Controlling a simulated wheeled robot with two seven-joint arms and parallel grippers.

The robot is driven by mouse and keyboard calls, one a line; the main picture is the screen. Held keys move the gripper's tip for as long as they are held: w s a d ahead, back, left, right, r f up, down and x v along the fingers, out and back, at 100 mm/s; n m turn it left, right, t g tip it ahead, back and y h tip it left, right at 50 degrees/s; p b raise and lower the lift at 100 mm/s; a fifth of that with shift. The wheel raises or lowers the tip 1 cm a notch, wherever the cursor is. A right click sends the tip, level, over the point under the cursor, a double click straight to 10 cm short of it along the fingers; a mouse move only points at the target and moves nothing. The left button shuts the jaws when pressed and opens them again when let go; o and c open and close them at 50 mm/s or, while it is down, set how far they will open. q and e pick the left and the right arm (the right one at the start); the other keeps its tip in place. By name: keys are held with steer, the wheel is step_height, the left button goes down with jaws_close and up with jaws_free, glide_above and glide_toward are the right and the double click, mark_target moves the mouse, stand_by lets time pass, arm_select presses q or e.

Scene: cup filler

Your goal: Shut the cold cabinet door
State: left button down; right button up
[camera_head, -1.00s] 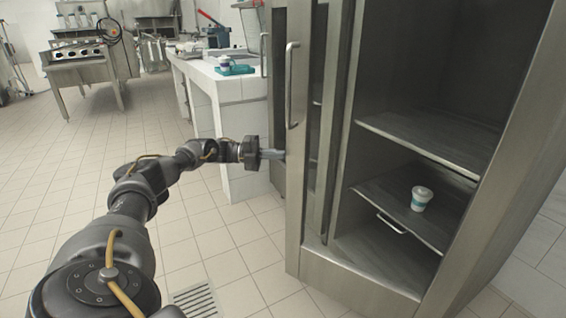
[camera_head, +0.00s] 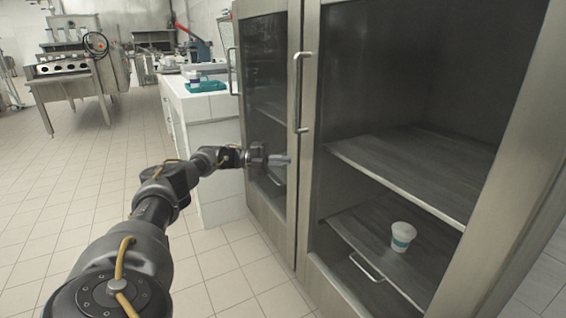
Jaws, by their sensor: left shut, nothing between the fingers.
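The cold cabinet (camera_head: 530,150) fills the right side, with two tall glazed doors in steel frames. The right door (camera_head: 312,160) carries an upright bar handle (camera_head: 298,92) on its left edge. That edge lies beside the left door's frame, flush or nearly so; I cannot tell if a thin gap remains. The left door (camera_head: 265,105) looks shut. My left gripper (camera_head: 288,160) is shut and empty, in front of the left door's glass, with its fingertips pointing right, close to the right door's edge. I cannot tell if they touch. My right gripper is out of view.
A steel bench (camera_head: 75,80) is at the far left. The tiled floor between is clear.

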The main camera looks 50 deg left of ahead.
arm_select(q)
steer(key=shift+s+a, duration=0.15)
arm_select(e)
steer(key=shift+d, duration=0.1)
